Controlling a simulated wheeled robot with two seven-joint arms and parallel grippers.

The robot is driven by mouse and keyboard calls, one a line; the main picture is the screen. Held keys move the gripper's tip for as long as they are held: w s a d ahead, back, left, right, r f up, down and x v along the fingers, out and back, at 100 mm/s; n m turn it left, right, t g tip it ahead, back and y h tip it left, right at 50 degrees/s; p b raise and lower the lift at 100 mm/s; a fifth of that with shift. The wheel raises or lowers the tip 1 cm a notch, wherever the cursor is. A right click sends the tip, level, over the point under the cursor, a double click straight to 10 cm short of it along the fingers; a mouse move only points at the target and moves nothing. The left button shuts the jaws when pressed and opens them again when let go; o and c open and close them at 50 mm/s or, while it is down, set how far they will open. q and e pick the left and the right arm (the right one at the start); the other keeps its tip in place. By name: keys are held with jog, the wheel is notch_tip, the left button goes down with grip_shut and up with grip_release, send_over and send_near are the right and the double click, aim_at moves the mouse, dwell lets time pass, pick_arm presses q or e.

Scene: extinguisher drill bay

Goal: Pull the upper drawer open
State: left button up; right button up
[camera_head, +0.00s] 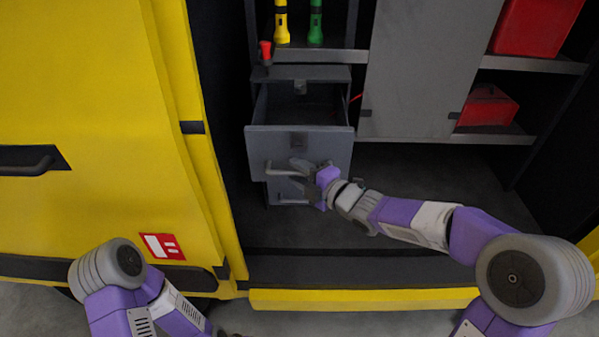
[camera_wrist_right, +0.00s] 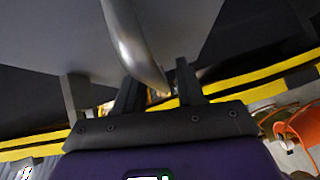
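The grey drawer unit stands inside the bay. Its upper drawer (camera_head: 322,146) is pulled out, and its dark inside shows. A light bar handle (camera_head: 280,172) sits on the drawer's front. My right gripper (camera_head: 301,166) is at the right part of this handle. In the right wrist view the metal handle (camera_wrist_right: 128,38) comes down from the top towards the space between my right fingers (camera_wrist_right: 157,88). The fingers are apart, with a gap showing beside the handle. Below, the lower drawer's handle (camera_head: 290,201) partly shows. My left arm enters at the bottom left; its gripper is not clearly visible.
A yellow flashlight (camera_head: 281,22) and a green flashlight (camera_head: 315,22) stand on the shelf above the drawers. A grey panel (camera_head: 415,75) and red boxes (camera_head: 487,105) are at the right. A yellow door (camera_head: 90,110) stands at the left. The bay floor right of the drawers is clear.

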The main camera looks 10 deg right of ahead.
jog(key=p+v, duration=0.1)
jog(key=v, duration=0.6)
jog(key=shift+s+d+p, duration=0.15)
jog(key=shift+s+p, duration=0.1)
jog(key=shift+p, duration=0.15)
